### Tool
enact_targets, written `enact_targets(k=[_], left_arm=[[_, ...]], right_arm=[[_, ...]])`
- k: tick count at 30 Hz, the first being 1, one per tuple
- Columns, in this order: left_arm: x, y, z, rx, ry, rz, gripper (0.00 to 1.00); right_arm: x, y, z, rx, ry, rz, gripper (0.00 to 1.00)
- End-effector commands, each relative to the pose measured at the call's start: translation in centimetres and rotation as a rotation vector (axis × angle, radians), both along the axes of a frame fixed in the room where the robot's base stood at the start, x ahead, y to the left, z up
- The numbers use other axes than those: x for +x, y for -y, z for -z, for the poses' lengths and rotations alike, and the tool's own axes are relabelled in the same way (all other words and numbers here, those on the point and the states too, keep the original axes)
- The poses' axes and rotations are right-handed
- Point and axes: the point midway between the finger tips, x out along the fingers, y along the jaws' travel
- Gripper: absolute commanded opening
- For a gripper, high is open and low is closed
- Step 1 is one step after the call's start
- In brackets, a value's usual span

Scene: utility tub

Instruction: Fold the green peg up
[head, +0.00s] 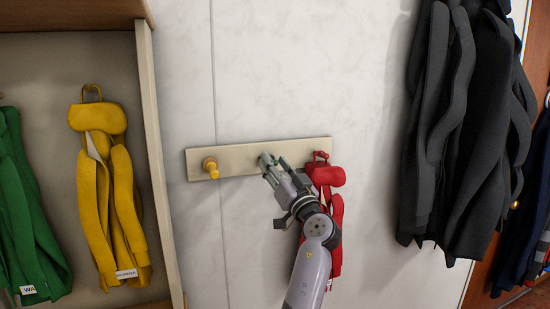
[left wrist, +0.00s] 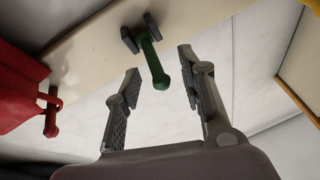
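The green peg (left wrist: 152,62) shows in the left wrist view, sticking out from the pale rail, with two small dark pieces on either side of its base. Its exact tilt is hard to tell. In the head view it is mostly hidden by my left gripper (head: 271,166). The gripper is in front of the middle of the rail (head: 237,160). In the left wrist view the left gripper (left wrist: 159,64) is open, its fingers apart with the green peg's end showing between them. No contact is clear. My right gripper is not in view.
A red peg (head: 320,156) with a red garment (head: 335,200) is close on the right. A yellow garment (head: 118,205) and green garment (head: 25,215) hang in a cubby at left, dark coats (head: 465,130) at right.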

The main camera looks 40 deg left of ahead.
Motion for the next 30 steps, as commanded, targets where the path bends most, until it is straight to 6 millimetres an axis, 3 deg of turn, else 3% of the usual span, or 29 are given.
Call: enact_targets(k=[11,27,30], left_arm=[[0.20,-0.56,-0.16,0.000,0.000,0.001,0.37],[0.19,-0.51,-0.17,0.000,0.000,0.000,0.01],[0.18,-0.52,-0.16,0.000,-0.001,0.000,0.00]], right_arm=[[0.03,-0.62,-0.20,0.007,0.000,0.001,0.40],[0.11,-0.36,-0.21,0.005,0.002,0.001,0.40],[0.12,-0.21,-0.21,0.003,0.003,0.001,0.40]])
